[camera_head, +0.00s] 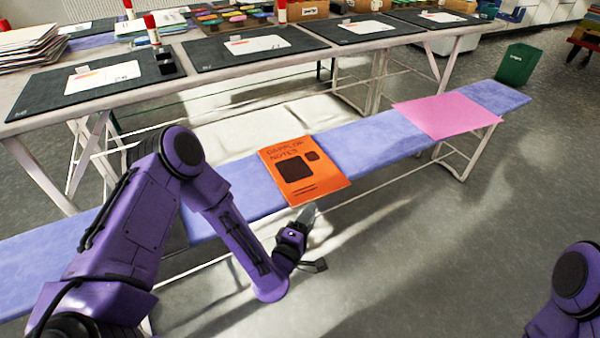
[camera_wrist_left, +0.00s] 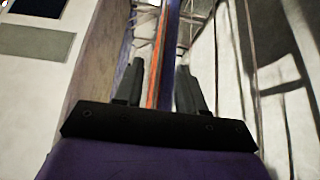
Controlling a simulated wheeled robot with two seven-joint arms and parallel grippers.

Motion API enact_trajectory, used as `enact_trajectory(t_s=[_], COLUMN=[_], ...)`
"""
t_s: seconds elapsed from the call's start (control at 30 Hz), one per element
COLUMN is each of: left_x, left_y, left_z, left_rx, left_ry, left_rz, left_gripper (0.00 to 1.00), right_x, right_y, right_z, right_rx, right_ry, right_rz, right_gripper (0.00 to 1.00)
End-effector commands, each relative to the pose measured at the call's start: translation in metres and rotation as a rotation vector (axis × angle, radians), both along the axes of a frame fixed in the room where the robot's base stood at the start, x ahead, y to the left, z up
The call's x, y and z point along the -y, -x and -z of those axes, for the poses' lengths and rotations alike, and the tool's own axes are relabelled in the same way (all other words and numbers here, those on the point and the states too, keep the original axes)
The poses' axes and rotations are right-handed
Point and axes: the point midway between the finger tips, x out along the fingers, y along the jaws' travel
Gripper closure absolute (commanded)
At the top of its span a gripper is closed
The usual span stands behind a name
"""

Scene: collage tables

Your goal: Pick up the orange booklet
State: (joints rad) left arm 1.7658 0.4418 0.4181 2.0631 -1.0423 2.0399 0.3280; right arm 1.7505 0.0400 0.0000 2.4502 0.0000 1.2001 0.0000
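The orange booklet (camera_head: 322,178), with dark lettering and dark squares on its cover, lies flat on the blue bench (camera_head: 232,178), its near edge sticking slightly past the bench's front edge. My left gripper (camera_head: 309,214) is at that near edge. In the left wrist view the left gripper (camera_wrist_left: 158,85) is open, one finger on each side of a thin orange strip, the booklet (camera_wrist_left: 154,84) seen edge-on. Gaps show between strip and fingers; whether the fingertips overlap the booklet is unclear. My right gripper is out of view; only part of that arm shows at lower right.
A pink sheet (camera_head: 446,115) lies farther right on the bench. Behind stand tables with dark mats (camera_head: 215,57) and papers. A green bin (camera_head: 516,65) stands at the bench's far end. The floor (camera_head: 440,250) in front of the bench is clear.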

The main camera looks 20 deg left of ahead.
Motion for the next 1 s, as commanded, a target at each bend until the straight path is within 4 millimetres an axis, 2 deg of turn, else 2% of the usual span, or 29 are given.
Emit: enact_trajectory(t_s=[0.33, 0.43, 0.6, 0.63, 0.73, 0.77, 1.0], left_x=[-0.007, -0.007, -0.006, -0.006, -0.006, -0.006, -0.006], left_y=[-0.052, -0.059, -0.060, -0.060, -0.060, -0.060, -0.060], left_z=[0.003, 0.002, 0.002, 0.002, 0.002, 0.002, 0.001], left_rx=[-0.001, -0.004, -0.005, -0.005, -0.005, -0.005, -0.004], left_ry=[-0.002, -0.002, -0.002, -0.002, -0.003, -0.003, -0.003], left_rz=[0.001, 0.002, 0.003, 0.002, 0.002, 0.002, 0.002], left_gripper=[0.61, 0.61, 0.61, 0.64, 0.96, 1.00, 1.00], right_x=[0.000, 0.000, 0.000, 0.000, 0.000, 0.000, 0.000], right_y=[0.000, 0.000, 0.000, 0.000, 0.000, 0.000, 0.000], right_z=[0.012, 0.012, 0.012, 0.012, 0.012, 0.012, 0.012], right_rx=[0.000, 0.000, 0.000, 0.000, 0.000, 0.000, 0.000], right_ry=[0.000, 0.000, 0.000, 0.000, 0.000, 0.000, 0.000], right_rz=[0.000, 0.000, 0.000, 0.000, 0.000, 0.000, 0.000], right_gripper=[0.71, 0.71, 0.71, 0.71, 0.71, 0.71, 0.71])
